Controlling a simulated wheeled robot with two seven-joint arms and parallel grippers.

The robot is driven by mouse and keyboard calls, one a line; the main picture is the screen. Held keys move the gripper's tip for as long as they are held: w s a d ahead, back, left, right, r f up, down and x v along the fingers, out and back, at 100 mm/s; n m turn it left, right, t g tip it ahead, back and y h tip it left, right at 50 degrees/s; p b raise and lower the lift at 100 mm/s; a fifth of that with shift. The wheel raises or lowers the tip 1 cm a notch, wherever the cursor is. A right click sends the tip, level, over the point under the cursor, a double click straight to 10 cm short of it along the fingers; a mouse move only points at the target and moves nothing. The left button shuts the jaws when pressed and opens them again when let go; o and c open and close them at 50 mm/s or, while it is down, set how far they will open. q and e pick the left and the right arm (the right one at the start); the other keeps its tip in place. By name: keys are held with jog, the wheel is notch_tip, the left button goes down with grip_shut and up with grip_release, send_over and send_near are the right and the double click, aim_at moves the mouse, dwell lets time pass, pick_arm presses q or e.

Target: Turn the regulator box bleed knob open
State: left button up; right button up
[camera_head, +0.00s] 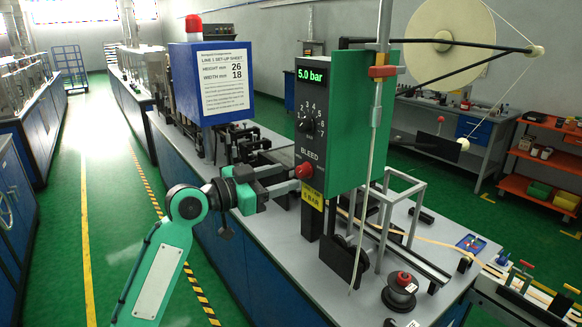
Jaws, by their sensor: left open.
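The regulator box (343,120) stands upright on the bench, with a dark front and a green side. Its green display reads 5.0 bar. A black numbered dial (308,125) sits above the word BLEED, and the red bleed knob (304,170) is below that word. A yellow label under the knob includes "6 BAR". My left gripper (290,178) comes in from the lower left and is open, its fingers close to the left of the knob. I cannot tell whether they touch it. My right gripper is out of view.
A blue box with a set-up sheet (224,85) stands behind left on the bench. A post with a red clamp (382,72) and a cream reel (450,25) are at right. A dark spool (400,291) sits at the bench front. The left aisle is clear.

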aim_at(299, 173)
pick_arm(q)
jog(key=shift+p+x, duration=0.35)
jog(key=shift+x, duration=1.3)
jog(key=c, duration=1)
